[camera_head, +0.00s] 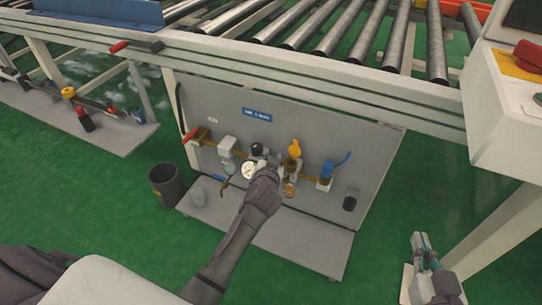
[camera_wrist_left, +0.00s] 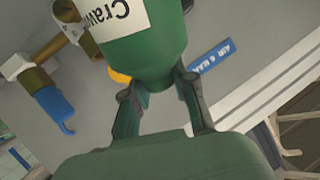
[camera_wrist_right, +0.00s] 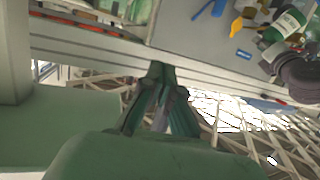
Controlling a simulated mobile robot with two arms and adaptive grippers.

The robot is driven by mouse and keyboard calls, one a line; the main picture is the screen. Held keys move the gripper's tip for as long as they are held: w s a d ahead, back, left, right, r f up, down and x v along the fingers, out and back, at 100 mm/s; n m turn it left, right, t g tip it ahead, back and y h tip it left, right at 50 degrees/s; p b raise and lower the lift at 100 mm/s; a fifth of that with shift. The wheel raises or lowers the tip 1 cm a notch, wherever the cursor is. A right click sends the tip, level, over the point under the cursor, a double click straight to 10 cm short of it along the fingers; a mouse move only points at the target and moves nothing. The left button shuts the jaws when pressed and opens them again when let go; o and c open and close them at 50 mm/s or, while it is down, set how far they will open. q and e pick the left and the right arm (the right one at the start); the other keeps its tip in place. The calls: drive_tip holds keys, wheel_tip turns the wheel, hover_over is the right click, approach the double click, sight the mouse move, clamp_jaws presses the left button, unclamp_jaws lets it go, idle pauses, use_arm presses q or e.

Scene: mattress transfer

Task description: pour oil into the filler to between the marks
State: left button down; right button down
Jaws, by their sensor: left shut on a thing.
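My left gripper (camera_head: 268,168) is in front of the air panel. In the left wrist view it (camera_wrist_left: 158,92) is shut on a green bottle (camera_wrist_left: 155,50) with a white label. The bottle also shows in the right wrist view (camera_wrist_right: 287,25); in the head view the hand hides it. A yellow upright part (camera_head: 294,148), perhaps the filler, stands just right of the hand, above an amber bowl (camera_head: 289,189). The marks and oil level are too small to tell. My right gripper (camera_head: 421,243) is shut and empty at the lower right; its fingertips meet in the right wrist view (camera_wrist_right: 158,70).
The grey panel (camera_head: 385,150) carries a round gauge (camera_head: 249,170), a black knob (camera_head: 257,149), a blue fitting (camera_head: 327,169) and a red-handled valve (camera_head: 197,135). A dark bin (camera_head: 165,185) stands left. Conveyor rollers (camera_head: 340,30) run above.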

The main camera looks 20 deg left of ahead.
use_arm(q)
drive_tip(key=shift+w+r+p, duration=0.1)
drive_tip(key=shift+p, duration=0.25)
use_arm(e)
drive_tip(key=shift+s+d+f+g+h, duration=0.25)
drive_tip(key=shift+s+f+g, duration=0.25)
drive_tip(key=shift+f, duration=0.3)
drive_tip(key=shift+s+d+f+g+h, duration=0.2)
drive_tip(key=shift+s+f+g, duration=0.15)
drive_tip(key=shift+f+g, duration=0.4)
drive_tip(key=shift+s+d+f+g+h, duration=0.25)
drive_tip(key=shift+s+f+g, duration=0.2)
drive_tip(key=shift+f, duration=0.4)
